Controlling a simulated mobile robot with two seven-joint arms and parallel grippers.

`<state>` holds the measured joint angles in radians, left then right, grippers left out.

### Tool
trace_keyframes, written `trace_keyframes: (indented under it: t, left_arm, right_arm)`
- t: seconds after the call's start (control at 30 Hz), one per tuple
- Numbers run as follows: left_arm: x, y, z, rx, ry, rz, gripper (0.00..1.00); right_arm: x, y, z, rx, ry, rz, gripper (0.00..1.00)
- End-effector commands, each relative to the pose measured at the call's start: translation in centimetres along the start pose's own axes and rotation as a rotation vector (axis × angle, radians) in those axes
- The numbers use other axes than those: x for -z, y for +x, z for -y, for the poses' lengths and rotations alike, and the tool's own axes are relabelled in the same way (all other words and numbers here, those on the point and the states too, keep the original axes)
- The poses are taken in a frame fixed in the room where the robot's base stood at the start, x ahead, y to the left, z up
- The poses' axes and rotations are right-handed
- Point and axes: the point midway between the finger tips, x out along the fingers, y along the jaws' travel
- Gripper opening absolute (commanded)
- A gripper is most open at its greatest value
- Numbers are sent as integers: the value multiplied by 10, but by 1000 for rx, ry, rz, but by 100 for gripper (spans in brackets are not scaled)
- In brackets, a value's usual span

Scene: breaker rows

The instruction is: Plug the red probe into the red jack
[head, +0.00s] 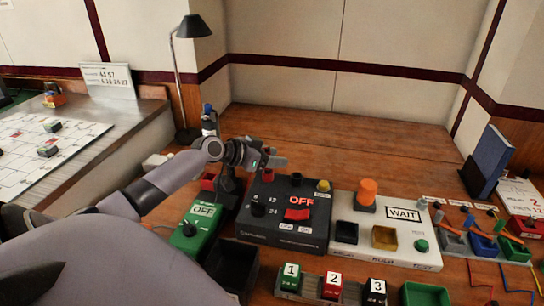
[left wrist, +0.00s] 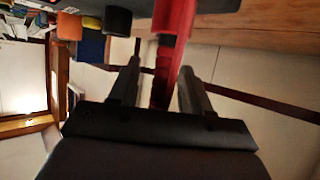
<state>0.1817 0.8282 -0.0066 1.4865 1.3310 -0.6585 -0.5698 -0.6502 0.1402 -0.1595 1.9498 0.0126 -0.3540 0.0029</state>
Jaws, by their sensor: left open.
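My left gripper (head: 271,157) is above the back left corner of the black OFF box, its fingers pointing right. It is open. In the left wrist view, a long red piece, which looks like the red probe (left wrist: 174,40), stands between the two open fingers (left wrist: 158,88), with a gap at its sides. In the head view a small red part (head: 267,176) shows just below the fingers; I cannot tell whether it is the same piece. I cannot pick out the red jack for sure. My right gripper is not in view.
The black OFF box (head: 262,228) stands beside a green OFF box (head: 186,236) and a white WAIT panel (head: 390,254). Numbered blocks line the front. The back of the table is clear.

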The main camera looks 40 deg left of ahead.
Motion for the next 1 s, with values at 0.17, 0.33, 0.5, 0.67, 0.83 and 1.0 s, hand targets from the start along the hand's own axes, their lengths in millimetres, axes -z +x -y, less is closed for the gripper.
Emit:
trace_keyframes:
  t: [0.17, 0.33, 0.5, 0.67, 0.83, 1.0]
  left_arm:
    - [5, -3, 0, 0, 0, 0, 48]
    - [1, -20, 1, 2, 1, 3, 48]
    - [1, -42, 0, 1, -1, 3, 48]
    - [2, -62, 0, -1, 2, 3, 48]
    - [2, -82, 0, 0, -1, 2, 48]
    - [2, -101, -1, -1, -1, 1, 48]
  right_arm:
    - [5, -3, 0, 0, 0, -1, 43]
    - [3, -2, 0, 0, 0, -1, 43]
    - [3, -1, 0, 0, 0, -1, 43]
    - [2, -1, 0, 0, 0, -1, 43]
    - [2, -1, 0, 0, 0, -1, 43]
    - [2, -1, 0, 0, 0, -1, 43]
